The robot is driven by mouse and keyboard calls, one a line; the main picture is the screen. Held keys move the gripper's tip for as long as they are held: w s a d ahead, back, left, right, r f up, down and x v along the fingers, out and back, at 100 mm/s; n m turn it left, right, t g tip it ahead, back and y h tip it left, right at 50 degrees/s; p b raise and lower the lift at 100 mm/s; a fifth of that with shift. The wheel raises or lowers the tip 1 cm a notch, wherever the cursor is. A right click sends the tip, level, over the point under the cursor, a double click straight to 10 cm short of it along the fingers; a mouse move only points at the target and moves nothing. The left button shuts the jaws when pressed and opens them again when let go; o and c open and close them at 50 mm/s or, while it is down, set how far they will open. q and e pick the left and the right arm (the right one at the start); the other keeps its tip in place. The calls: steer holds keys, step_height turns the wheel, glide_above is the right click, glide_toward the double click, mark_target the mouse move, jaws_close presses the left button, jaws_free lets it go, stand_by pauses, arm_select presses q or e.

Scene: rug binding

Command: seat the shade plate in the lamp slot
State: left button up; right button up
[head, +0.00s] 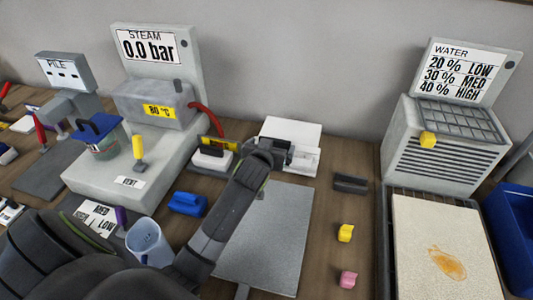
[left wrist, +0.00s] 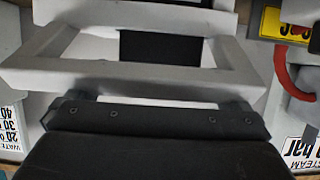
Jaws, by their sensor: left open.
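My left gripper (head: 281,155) reaches over the table to a white stand (head: 305,137) at the back middle. It is open at the stand's near side. In the left wrist view, a pale frame (left wrist: 135,75) lies close in front of the dark palm, with a black rectangle (left wrist: 160,47) behind its opening. I cannot tell whether the fingers touch the frame. A dark grey block (head: 350,183) lies on the table right of the stand; I cannot tell whether it is the shade plate. The lamp slot is not clearly identifiable. My right gripper is not in view.
A grey board (head: 268,235) lies below my arm. A steam unit (head: 150,150) stands left, a water unit (head: 440,145) right. A stained rug piece (head: 440,235) lies front right. A blue block (head: 188,203), a mug (head: 148,243), yellow (head: 345,233) and pink (head: 348,279) pieces stand nearby.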

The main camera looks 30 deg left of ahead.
arm_select(q)
steer(key=shift+v, duration=2.6)
